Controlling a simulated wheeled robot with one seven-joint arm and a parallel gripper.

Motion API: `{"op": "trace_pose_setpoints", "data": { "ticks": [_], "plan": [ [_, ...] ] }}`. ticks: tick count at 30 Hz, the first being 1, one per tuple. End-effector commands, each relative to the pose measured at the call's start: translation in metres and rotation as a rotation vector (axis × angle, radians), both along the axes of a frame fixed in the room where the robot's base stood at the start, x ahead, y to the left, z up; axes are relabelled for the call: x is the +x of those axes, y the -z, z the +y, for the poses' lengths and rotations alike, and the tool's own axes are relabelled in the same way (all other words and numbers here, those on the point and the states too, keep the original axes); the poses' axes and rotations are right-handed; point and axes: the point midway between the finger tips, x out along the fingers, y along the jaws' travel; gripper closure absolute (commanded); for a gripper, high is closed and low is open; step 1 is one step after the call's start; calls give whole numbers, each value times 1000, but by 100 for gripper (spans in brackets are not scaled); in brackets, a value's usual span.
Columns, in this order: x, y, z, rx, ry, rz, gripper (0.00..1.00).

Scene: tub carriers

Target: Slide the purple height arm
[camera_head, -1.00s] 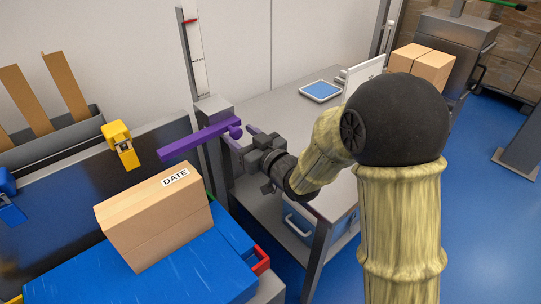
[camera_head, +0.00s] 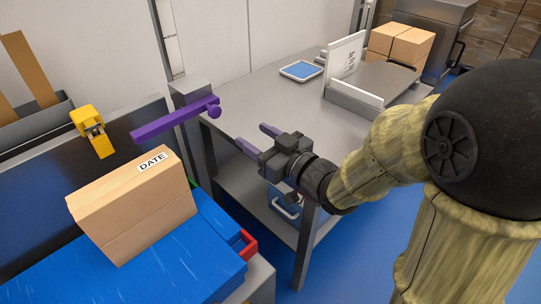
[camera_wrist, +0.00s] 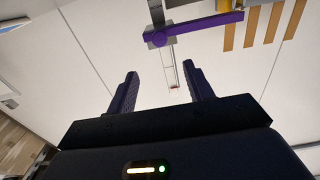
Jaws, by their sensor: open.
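The purple height arm (camera_head: 175,120) is a long bar with a round knob at its right end. It reaches out leftward from a grey post beside the table, above a cardboard box marked DATE (camera_head: 135,207). In the wrist view the purple height arm (camera_wrist: 200,24) crosses the top, with its knob at its left end. My gripper (camera_head: 254,138) is open and empty, with purplish fingers pointing left. It is to the right of the knob, with a clear gap between them. In the wrist view my gripper (camera_wrist: 160,82) shows its two fingers spread, with nothing between them.
The box stands on a blue surface (camera_head: 165,275) near a red-edged bin (camera_head: 248,245). A yellow device (camera_head: 91,130) sits left of the arm. A grey table (camera_head: 262,92) carries a blue tray (camera_head: 301,71); its leg (camera_head: 306,245) stands below my gripper.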

Motion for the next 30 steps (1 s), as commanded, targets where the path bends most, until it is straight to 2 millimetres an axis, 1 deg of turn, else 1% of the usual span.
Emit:
{"op": "trace_pose_setpoints", "data": {
  "ticks": [1,3,9,13,30],
  "plan": [
    [-2,5,-2,0,1,-4,48],
    [-5,5,-5,-2,4,-5,48],
    [-16,3,-20,0,4,-6,48],
    [-22,2,-25,0,4,-4,48],
    [-23,0,-27,-1,3,-2,48]
  ]
}}
